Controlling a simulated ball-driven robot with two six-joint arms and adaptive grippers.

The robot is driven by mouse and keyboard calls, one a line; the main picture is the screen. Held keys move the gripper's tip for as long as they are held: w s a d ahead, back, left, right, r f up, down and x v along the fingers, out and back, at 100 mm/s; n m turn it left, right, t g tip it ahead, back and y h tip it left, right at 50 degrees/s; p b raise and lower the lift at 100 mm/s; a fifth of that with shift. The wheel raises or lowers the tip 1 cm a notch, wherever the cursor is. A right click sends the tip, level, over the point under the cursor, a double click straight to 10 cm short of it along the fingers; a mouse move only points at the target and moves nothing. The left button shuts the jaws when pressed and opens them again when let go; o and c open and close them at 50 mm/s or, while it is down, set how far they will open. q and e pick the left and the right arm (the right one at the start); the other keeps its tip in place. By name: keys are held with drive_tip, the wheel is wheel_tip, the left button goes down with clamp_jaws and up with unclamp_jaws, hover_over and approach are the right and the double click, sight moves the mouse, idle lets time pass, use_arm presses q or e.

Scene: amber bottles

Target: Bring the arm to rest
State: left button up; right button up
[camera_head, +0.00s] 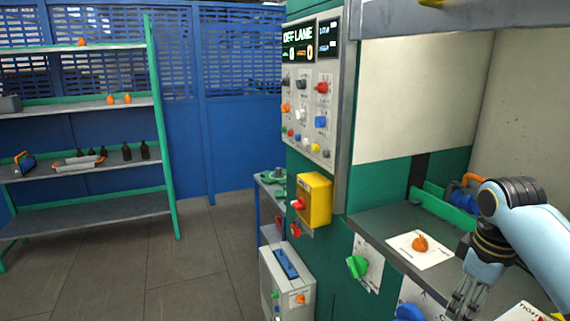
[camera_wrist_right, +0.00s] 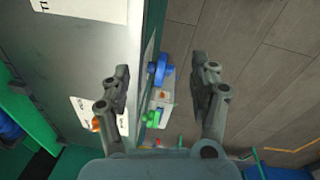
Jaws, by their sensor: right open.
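My right arm comes in from the right of the head view and bends down, with my right gripper (camera_head: 466,298) low near the front edge of the grey worktop (camera_head: 380,222). In the right wrist view the two fingers of my right gripper (camera_wrist_right: 163,78) stand wide apart with nothing between them. Past them show the front of the station and the floor below. My left gripper is not in view.
An orange knob (camera_head: 420,244) on a white sheet sits on the worktop beside my gripper. A green knob (camera_head: 358,266) and a yellow box (camera_head: 314,200) project from the station's front. Dark bottles (camera_head: 127,152) stand on a far shelf. The floor (camera_head: 185,255) at left is clear.

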drive_tip(key=s+a+r+m+t, duration=0.1)
drive_tip(key=s+a+r+m, duration=0.15)
drive_tip(key=s, duration=1.05)
drive_tip(key=s+a+r+m+t, duration=0.1)
drive_tip(key=s+a+m, duration=0.25)
drive_tip(key=s, duration=0.85)
wheel_tip(320, 180, down, 37)
drive_tip(key=s+d+b, duration=0.2)
drive_tip(key=b, duration=1)
drive_tip(key=s+f+b, duration=0.3)
drive_tip(key=s+f, duration=0.3)
drive_tip(key=f, duration=0.3)
drive_tip(key=s+d+f+g+b, duration=0.1)
drive_tip(key=s+f+b, duration=0.3)
drive_tip(key=f, duration=0.6)
drive_tip(key=s+f+g+b, duration=0.1)
drive_tip(key=s+f+b, duration=0.3)
drive_tip(key=s+f, duration=0.5)
drive_tip(key=shift+d+f, duration=0.2)
drive_tip(key=shift+f, duration=0.25)
drive_tip(key=shift+s, duration=0.1)
